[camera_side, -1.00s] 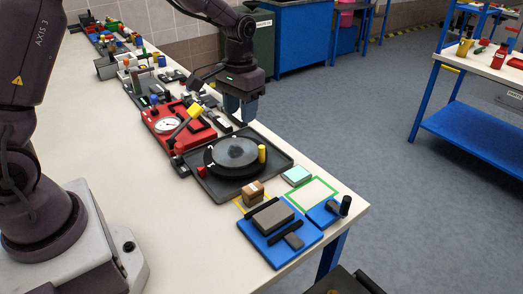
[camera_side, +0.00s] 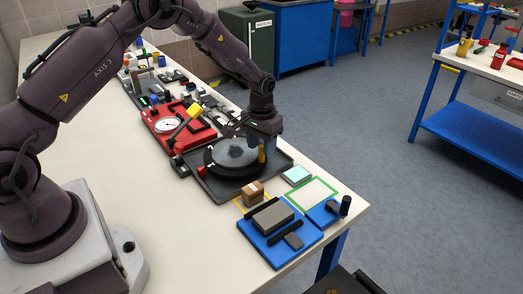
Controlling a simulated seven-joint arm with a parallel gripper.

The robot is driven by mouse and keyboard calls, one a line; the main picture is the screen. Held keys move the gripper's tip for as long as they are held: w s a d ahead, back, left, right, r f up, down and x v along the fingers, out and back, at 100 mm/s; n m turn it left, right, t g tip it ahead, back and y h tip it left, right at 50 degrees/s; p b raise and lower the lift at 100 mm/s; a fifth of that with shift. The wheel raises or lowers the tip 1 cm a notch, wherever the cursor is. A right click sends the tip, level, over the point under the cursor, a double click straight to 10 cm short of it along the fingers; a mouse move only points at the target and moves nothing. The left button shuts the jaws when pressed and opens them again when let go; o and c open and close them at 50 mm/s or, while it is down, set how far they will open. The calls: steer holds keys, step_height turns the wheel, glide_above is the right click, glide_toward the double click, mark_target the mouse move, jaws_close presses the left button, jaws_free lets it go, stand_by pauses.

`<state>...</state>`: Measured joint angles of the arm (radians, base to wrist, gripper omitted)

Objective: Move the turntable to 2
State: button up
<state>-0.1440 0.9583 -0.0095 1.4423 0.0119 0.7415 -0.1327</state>
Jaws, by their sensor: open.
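The turntable (camera_side: 232,153) is a dark round disc with a greyer centre, set on a black square tray (camera_side: 215,190). A yellow upright peg (camera_side: 262,154) stands at its right edge. A small red part (camera_side: 202,171) sits at the turntable's left front. My gripper (camera_side: 264,147) points down at the turntable's right edge, with its fingers at the yellow peg and partly covering it. The jaws are open. I cannot tell whether they touch the peg. No number marks can be read on the disc.
A red panel (camera_side: 166,141) with a white dial and a yellow-ended lever is behind-left of the tray. In front are a wooden block (camera_side: 253,190), a blue fixture (camera_side: 262,240), a teal block (camera_side: 297,174) and a green-framed pad (camera_side: 330,188). The table's right edge runs close by.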

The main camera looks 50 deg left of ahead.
steer(key=shift+f, duration=1.15)
jaws_close()
